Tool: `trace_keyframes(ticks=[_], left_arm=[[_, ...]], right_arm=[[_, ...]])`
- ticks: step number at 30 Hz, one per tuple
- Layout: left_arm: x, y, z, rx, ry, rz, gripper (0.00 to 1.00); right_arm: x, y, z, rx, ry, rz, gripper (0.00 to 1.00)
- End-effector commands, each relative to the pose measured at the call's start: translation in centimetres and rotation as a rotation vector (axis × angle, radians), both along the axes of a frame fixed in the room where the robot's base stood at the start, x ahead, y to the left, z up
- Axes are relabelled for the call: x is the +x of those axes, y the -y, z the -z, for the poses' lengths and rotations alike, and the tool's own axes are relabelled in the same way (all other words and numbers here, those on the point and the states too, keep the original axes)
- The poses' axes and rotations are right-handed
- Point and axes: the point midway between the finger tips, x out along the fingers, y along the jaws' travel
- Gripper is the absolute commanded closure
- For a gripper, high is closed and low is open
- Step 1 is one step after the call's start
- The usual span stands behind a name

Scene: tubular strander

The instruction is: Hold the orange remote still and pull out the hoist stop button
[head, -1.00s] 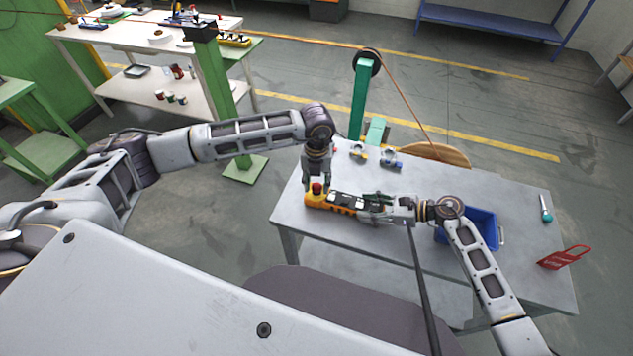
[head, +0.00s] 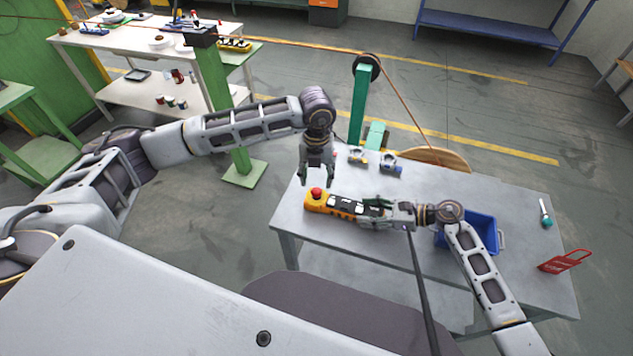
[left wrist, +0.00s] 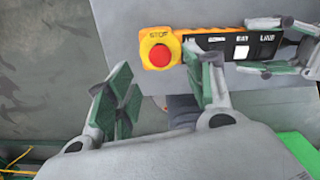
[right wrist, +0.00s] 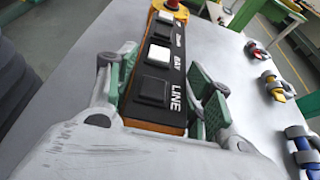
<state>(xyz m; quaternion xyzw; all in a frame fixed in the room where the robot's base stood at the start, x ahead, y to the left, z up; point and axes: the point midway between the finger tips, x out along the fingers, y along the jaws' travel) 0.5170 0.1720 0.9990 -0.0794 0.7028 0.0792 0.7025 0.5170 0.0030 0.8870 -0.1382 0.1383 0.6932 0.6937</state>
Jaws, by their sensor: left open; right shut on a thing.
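The orange remote (head: 340,205) lies on the grey table with its red stop button (head: 317,193) at the left end. In the left wrist view the round red button (left wrist: 160,56) sits on a yellow end marked STOP. My right gripper (head: 375,207) is shut on the remote's other end; in the right wrist view its green pads (right wrist: 165,85) flank the black key panel. My left gripper (head: 318,180) is open and empty, just above and behind the button, apart from it. In the left wrist view its pads (left wrist: 160,95) are spread, with the button beyond them.
A blue bin (head: 480,232) stands behind my right arm. Small clamp-like parts (head: 390,162) lie at the table's back edge. A red tag (head: 565,260) and a teal-handled tool (head: 546,213) lie at the right. The table's front left is clear.

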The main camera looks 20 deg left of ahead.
Motion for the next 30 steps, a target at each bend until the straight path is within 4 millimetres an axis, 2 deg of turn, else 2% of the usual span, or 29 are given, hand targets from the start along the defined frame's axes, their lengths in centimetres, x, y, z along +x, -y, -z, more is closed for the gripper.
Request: trace_keyframes(ticks=[6,13,19,30], left_arm=[[0.1,0.0,-3.3,-0.002,0.002,0.001,0.47],[0.0,0.0,-5.8,0.000,0.001,0.001,0.47],[0.0,0.0,-6.5,-0.001,0.000,0.000,0.47],[0.0,0.0,-6.6,0.000,0.000,0.000,0.47]], right_arm=[[-0.1,0.0,0.1,-0.001,-0.003,-0.002,0.88],[-0.1,0.0,0.1,0.000,-0.003,-0.002,0.88],[-0.1,-0.1,0.1,0.000,-0.003,-0.002,0.88],[-0.1,-0.1,0.1,0.001,-0.003,-0.002,0.88]])
